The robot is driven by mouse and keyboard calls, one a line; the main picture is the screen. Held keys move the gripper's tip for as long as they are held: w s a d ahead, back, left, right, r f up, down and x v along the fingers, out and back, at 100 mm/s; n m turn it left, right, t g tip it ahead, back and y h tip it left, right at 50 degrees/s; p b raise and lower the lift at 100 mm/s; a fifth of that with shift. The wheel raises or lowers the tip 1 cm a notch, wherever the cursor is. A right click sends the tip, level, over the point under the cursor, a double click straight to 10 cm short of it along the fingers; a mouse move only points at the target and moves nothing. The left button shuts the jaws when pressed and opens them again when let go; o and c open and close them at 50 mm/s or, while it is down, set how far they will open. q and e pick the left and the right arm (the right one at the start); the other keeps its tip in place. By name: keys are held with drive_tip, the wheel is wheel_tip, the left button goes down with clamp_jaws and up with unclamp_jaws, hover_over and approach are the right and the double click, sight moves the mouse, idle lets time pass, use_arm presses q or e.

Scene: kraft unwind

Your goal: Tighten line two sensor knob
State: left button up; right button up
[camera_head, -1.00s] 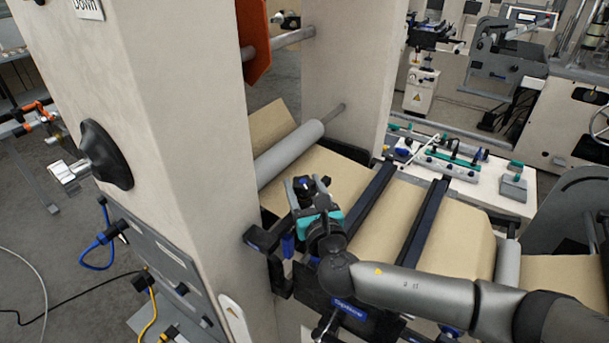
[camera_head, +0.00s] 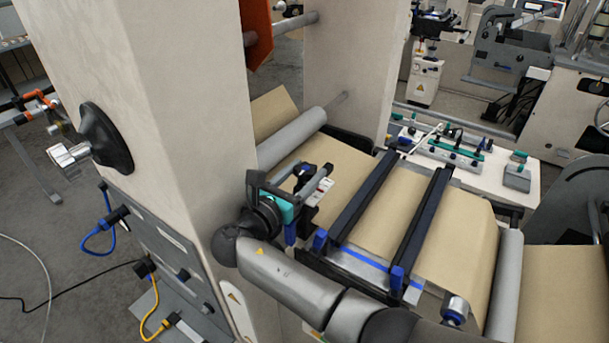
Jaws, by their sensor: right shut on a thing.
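My right gripper (camera_head: 309,174) reaches in from the lower right, beside the cream pillar and above the kraft web. Its fingers are shut around a small dark knob (camera_head: 302,171). The knob is mostly hidden by the fingers and the teal-edged gripper body. A small sensor unit with a white label (camera_head: 319,190) shows just beside and below the fingers, at the left end of the dark guide bars. I cannot tell how tight the knob sits. My left gripper is not in view.
The kraft web (camera_head: 375,225) runs under two dark bars (camera_head: 366,200) and past a grey roller (camera_head: 292,138). The cream pillar (camera_head: 170,90) stands close on the left, with a black handwheel (camera_head: 106,139). Blue and yellow cables (camera_head: 150,310) hang at lower left.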

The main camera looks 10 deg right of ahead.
drive_tip(key=shift+w+r+m+g+h, duration=0.15)
drive_tip(key=shift+r+m+g+h, duration=0.15)
drive_tip(key=shift+r+m+h, duration=0.25)
drive_tip(key=o, duration=1)
drive_tip(key=shift+c, duration=0.2)
drive_tip(key=o, duration=0.4)
drive_tip(key=shift+f, duration=0.2)
drive_tip(key=shift+f, duration=0.1)
drive_tip(key=shift+n+y, duration=0.25)
drive_tip(key=shift+n, duration=0.1)
